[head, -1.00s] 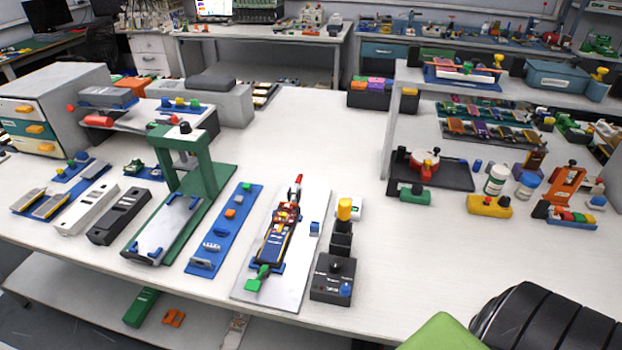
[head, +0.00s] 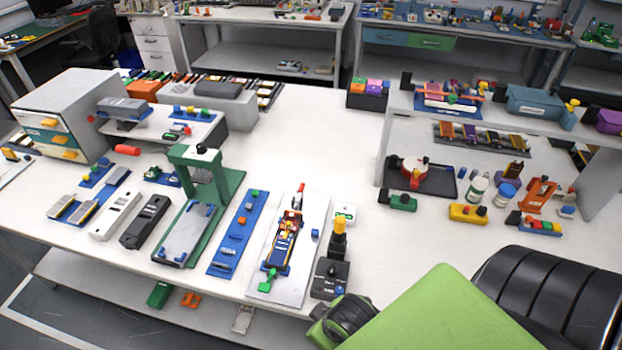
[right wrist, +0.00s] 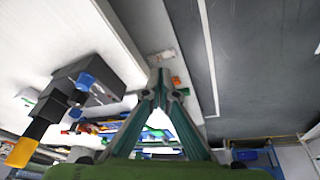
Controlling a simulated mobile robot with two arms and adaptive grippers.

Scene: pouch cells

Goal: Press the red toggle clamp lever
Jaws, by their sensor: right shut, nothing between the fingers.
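The red toggle clamp lever (head: 300,188) sticks up at the far end of a fixture on a pale plate (head: 300,275), in the middle of the head view. A dark blue body with yellow parts (head: 283,245) and a green handle (head: 268,281) belong to the same fixture. My right arm comes in at the lower right of the head view, to the right of and nearer than the fixture; its fingertips are hidden there. In the right wrist view my right gripper (right wrist: 158,90) is shut and empty. I cannot pick out the red lever there. My left gripper is not in view.
A black control box (head: 330,277) with a yellow-topped post (head: 340,224) stands right of the plate; the box also shows in the right wrist view (right wrist: 100,92). A blue strip (head: 236,235) and green press (head: 205,165) are on the left. The table middle is clear.

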